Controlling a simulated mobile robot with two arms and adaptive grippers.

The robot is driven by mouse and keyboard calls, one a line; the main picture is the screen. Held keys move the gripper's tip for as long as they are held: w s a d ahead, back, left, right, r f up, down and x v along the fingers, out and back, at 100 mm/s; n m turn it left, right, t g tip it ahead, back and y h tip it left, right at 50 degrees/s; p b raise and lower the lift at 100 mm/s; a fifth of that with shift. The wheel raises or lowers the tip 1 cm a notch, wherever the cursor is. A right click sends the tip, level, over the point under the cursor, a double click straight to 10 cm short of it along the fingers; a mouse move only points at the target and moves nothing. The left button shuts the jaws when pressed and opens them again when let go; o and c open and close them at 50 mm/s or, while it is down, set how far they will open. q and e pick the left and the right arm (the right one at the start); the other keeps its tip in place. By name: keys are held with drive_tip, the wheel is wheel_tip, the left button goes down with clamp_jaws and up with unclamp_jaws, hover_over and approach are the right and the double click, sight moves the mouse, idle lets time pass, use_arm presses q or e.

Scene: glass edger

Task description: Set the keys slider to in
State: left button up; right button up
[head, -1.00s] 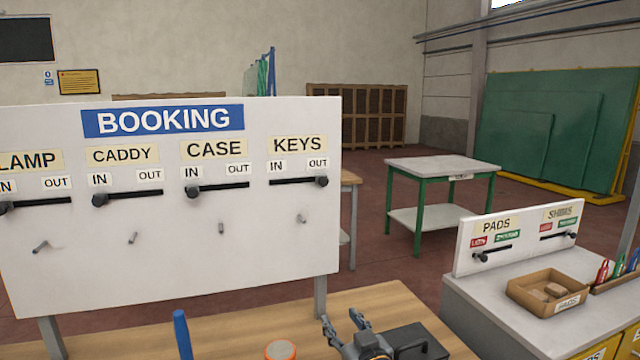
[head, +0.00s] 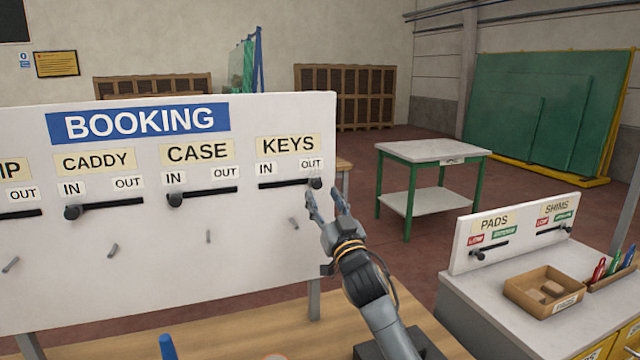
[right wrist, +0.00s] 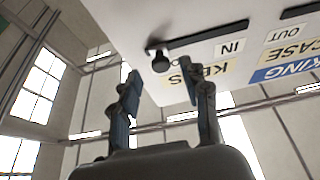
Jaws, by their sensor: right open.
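The KEYS slider is a dark slot (head: 283,184) with a round black knob (head: 316,183) on the white BOOKING board (head: 150,270). The knob is at the right end of the slot, under the OUT label (head: 312,164); the IN label (head: 268,169) is above the left end. My right gripper (head: 324,197) is open and empty just below the knob, at the board's right edge. In the right wrist view the knob (right wrist: 160,62) shows beyond and between the open fingertips (right wrist: 158,78); I see no contact. My left gripper is not in view.
The CASE knob (head: 176,200) and CADDY knob (head: 72,212) are at the left ends of their slots. Small pegs stick out below the sliders, one (head: 294,223) under KEYS. A wooden bench (head: 240,335) lies in front, and a grey cabinet (head: 480,300) stands to the right.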

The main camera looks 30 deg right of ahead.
sight(316, 183)
drive_tip(key=shift+w+d+r, duration=0.15)
drive_tip(key=shift+w+r, duration=0.45)
drive_tip(key=shift+w, duration=0.15)
drive_tip(key=shift+w+r+p, duration=0.1)
drive_tip(key=shift+w+p, duration=0.15)
drive_tip(key=shift+p, duration=0.05)
drive_tip(key=shift+w+d, duration=0.1)
drive_tip(key=shift+w, duration=0.1)
drive_tip(key=shift+c, duration=0.2)
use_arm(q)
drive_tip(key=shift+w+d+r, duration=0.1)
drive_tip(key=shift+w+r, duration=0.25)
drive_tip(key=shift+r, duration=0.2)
use_arm(e)
drive_tip(key=shift+s, duration=0.1)
clamp_jaws()
